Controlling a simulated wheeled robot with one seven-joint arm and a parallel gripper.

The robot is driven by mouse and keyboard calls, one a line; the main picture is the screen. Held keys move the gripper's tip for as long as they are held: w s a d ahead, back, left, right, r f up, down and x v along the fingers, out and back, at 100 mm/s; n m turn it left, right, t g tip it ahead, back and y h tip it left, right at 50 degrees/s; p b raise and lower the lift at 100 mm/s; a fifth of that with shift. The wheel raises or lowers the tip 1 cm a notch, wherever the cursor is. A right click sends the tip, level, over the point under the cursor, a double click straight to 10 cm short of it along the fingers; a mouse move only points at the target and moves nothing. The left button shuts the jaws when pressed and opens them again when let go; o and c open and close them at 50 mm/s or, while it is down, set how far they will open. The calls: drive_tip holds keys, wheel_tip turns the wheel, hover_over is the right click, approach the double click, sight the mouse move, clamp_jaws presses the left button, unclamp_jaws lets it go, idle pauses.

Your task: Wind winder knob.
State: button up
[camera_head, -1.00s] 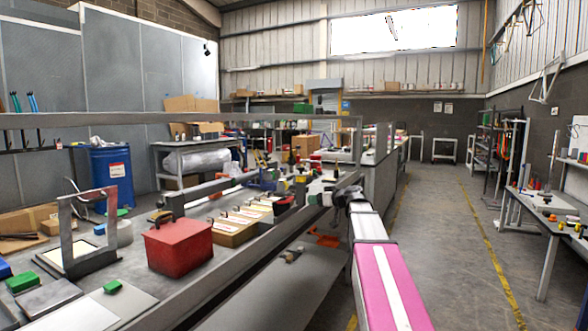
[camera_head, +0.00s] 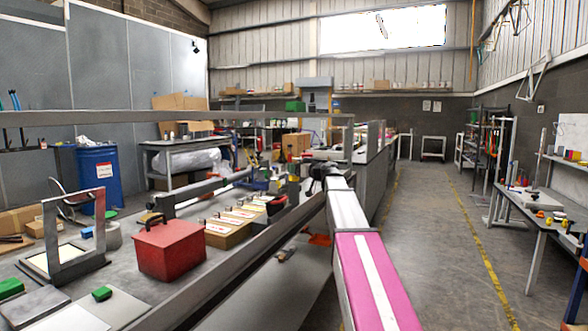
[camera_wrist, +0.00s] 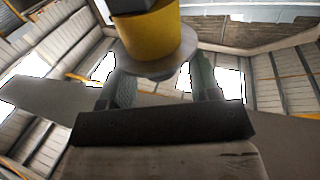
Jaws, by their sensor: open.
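In the wrist view a yellow cylindrical piece (camera_wrist: 155,38) with a dark top and a pale grey disc (camera_wrist: 160,68) below it fills the upper middle. It may be the winder knob, but I cannot tell for sure. My gripper (camera_wrist: 163,84) is open, its two grey fingers standing apart at either side of the disc's lower part. Whether they touch it I cannot tell. In the head view my arm reaches forward over the long bench's right edge. The gripper's fingers and the knob are too small or hidden to make out there.
A red box (camera_head: 172,248) and a tan card box (camera_head: 232,226) stand on the bench left of my arm. A metal frame (camera_head: 75,240) stands further left, with a blue drum (camera_head: 99,178) behind. The aisle floor (camera_head: 425,240) on the right is clear, beside another table (camera_head: 540,205).

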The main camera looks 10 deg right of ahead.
drive_tip(key=shift+x, duration=0.8)
drive_tip(key=shift+c, duration=0.4)
drive_tip(key=c, duration=0.8)
drive_tip(key=shift+n+g+y, duration=0.3)
drive_tip(key=n+g+y, duration=0.2)
drive_tip(key=shift+w+g+y, duration=0.15)
drive_tip(key=shift+g+y, duration=0.15)
drive_tip(key=shift+g, duration=0.1)
drive_tip(key=shift+n+g+y, duration=1.2)
drive_tip(key=shift+n+g, duration=0.6)
drive_tip(key=shift+g, duration=0.4)
